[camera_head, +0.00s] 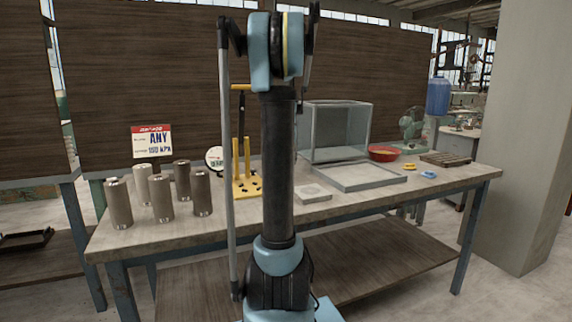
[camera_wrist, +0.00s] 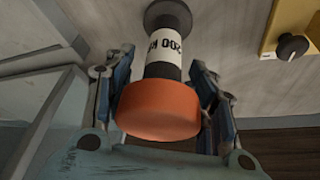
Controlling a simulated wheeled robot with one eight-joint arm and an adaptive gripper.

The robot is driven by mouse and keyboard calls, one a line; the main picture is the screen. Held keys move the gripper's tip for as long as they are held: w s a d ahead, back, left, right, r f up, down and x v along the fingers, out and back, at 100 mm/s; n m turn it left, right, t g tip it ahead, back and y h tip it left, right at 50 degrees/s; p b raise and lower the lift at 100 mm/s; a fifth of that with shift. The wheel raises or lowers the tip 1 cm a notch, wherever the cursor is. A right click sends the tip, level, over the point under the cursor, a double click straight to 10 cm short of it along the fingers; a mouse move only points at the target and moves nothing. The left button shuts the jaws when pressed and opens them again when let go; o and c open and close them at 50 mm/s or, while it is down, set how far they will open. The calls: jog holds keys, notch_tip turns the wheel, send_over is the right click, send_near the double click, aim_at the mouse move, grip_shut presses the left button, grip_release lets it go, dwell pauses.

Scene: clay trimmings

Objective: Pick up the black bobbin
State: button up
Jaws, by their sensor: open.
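In the wrist view, a spool-shaped thing that appears to be the black bobbin (camera_wrist: 168,16) has a dark round flange, a dark stem with a white printed band, and an orange disc (camera_wrist: 160,108) at its near end. I cannot tell whether the disc is part of it. My gripper (camera_wrist: 158,62) is open, with one finger on each side of the stem. A gap shows beside the stem, and the near disc hides part of the space between the fingers. In the head view my own arm hides the bobbin and gripper.
Several grey-brown cylinders (camera_head: 160,197) and a yellow stand (camera_head: 246,185) are on the workbench (camera_head: 330,207), left of my arm. Right of it are a glass tank (camera_head: 335,130), a flat grey tray (camera_head: 362,177) and a red bowl (camera_head: 383,154). The tank and stand flank the bobbin.

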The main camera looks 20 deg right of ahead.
jog(key=shift+w+f, duration=0.1)
jog(key=shift+f, duration=0.15)
jog(key=c, duration=1.1)
jog(key=shift+r, duration=0.1)
